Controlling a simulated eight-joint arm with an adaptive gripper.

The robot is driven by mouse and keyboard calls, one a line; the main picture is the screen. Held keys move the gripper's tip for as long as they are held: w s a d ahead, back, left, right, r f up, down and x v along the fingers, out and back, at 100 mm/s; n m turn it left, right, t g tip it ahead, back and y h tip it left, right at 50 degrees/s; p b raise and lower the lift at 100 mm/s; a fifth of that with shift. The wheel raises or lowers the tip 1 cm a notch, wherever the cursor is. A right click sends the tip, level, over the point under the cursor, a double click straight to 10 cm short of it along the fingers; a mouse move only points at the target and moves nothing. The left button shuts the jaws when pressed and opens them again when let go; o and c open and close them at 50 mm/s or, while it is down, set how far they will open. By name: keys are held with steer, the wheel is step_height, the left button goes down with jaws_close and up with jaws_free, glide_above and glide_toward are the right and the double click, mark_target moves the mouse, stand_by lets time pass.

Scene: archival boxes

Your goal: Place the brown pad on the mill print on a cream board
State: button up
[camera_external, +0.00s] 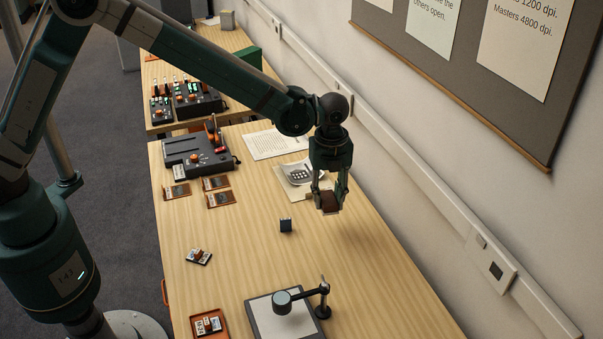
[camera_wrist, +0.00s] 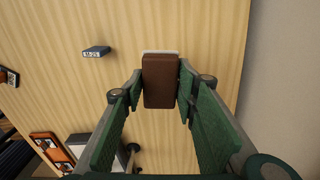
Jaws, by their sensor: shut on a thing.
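My gripper (camera_external: 329,203) is shut on the brown pad (camera_external: 329,200), holding it above the right side of the table. In the wrist view the brown pad (camera_wrist: 162,82) sits between the two green fingers, with a pale strip along its far edge. Bare wood shows around it there. I cannot tell whether either is the mill print. Three small brown-edged cards (camera_external: 221,199) lie further left.
An orange tray (camera_external: 211,333) and a lamp-type stand (camera_external: 323,300) on a grey-edged panel are in front. A dark machine (camera_external: 197,152) stands behind.

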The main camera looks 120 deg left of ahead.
steer(key=n, duration=0.2)
glide_above(303, 178)
steer(key=shift+w+r+b, duration=0.1)
steer(key=shift+r+b, duration=0.25)
steer(key=shift+b, duration=0.1)
steer(key=shift+f, duration=0.1)
steer(key=shift+f+b, duration=0.35)
steer(key=shift+f, duration=2.7)
steer(key=shift+f, duration=1.85)
steer(key=shift+f+b, duration=0.2)
steer(key=shift+b, duration=0.15)
